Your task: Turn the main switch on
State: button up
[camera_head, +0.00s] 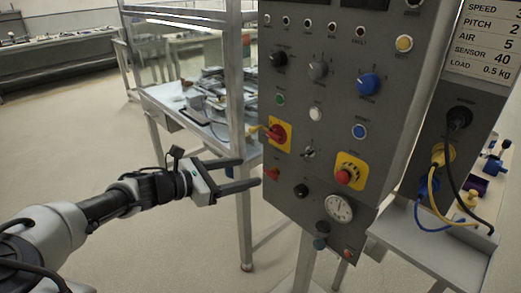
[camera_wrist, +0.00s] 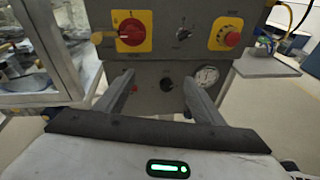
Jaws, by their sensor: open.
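The main switch looks to be the red rotary handle on a yellow plate (camera_head: 277,133) at the left edge of the grey control panel (camera_head: 330,111) in the head view. It also shows in the wrist view (camera_wrist: 131,31), above and left of centre, with its red handle about horizontal. My gripper (camera_head: 251,173) is open and empty, left of the panel and a little below the switch. In the wrist view its two fingers (camera_wrist: 160,92) point toward the lower panel and are apart from the switch. The switch label is too small to read.
A red emergency button on yellow (camera_head: 344,176) sits right of the switch. A blue knob (camera_head: 369,84), a gauge (camera_head: 338,208) and several small buttons share the panel. A framed bench (camera_head: 244,100) stands close behind my gripper. Plugs with cables (camera_head: 440,155) are at right. Open floor lies left.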

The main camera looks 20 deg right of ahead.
jog(key=w+a+r+n+t+h+b, duration=0.1)
jog(key=w+a+r+n+t+h, duration=0.15)
jog(key=a, duration=0.25)
jog(key=b, duration=0.4)
send_near(272, 137)
jog(key=shift+t+y, duration=0.25)
jog(key=x, duration=0.8)
jog(key=shift+s+r, duration=0.15)
jog(key=shift+r, duration=0.05)
jog(key=c, duration=1)
jog(key=shift+c, duration=0.2)
